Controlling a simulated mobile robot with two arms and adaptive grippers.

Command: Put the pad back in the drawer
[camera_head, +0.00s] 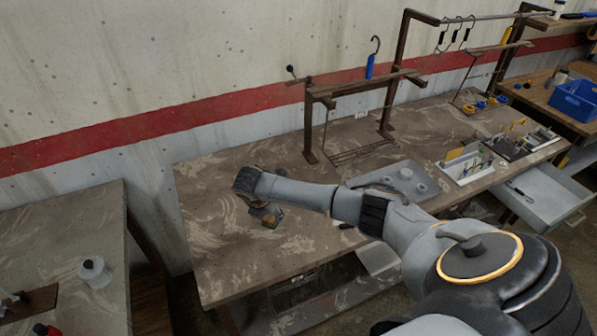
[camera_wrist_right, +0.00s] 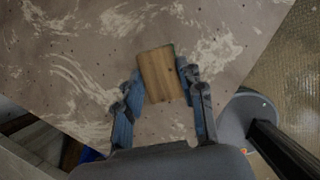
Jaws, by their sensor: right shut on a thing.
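The pad (camera_wrist_right: 163,75) is a flat wood-brown rectangle with a dark greenish edge. In the right wrist view it sits between the two fingers of my right gripper (camera_wrist_right: 160,82), which is shut on it. In the head view my right gripper (camera_head: 266,214) is over the left part of the brown workbench (camera_head: 225,255), and the pad is too small there to make out clearly. I cannot tell whether the pad touches the bench top. An open light-grey drawer (camera_head: 541,197) juts out under the bench's right end, with a dark tool inside. My left gripper is not in view.
A grey tray (camera_head: 408,178) with round parts and a white tool holder (camera_head: 466,166) stand on the bench, right of my gripper. A rack rail frame (camera_head: 312,130) rises behind. A blue bin (camera_head: 575,100) is at far right. A bottle (camera_head: 95,271) stands on the left table.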

